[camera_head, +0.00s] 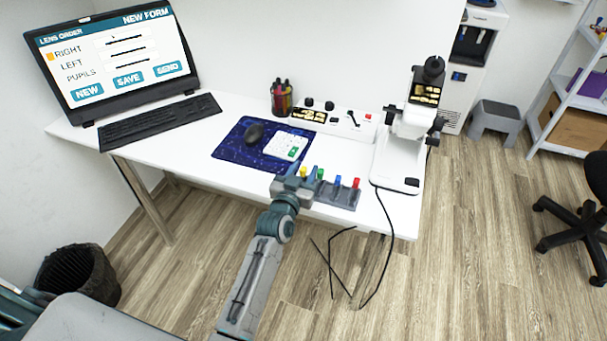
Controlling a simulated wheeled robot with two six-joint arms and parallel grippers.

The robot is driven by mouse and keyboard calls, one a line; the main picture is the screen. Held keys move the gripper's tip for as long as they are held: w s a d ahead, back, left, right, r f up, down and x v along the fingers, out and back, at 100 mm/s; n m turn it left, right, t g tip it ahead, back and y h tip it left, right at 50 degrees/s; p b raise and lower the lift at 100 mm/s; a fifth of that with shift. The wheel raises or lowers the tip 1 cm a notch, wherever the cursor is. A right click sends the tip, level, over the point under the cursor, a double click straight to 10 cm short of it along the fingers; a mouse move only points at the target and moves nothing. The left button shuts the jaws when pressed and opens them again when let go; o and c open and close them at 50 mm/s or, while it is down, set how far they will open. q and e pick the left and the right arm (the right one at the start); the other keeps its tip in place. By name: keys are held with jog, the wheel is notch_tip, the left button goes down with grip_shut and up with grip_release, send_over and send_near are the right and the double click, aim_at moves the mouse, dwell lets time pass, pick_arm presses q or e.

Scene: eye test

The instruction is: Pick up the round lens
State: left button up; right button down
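I cannot make out a round lens in the head camera view; it may be hidden or too small to tell. Green, blue and red-topped pieces stand in the rack to the right.
A white microscope-like device (408,124) stands at the desk's right end. Behind the rack are a blue mat (229,150) with a mouse and calculator, a pen cup (282,98) and a white control box (340,122). A monitor (115,60) and keyboard (160,121) are left. Black cables hang in front.

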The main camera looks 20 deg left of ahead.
pick_arm(q)
grip_shut()
dwell(0.3)
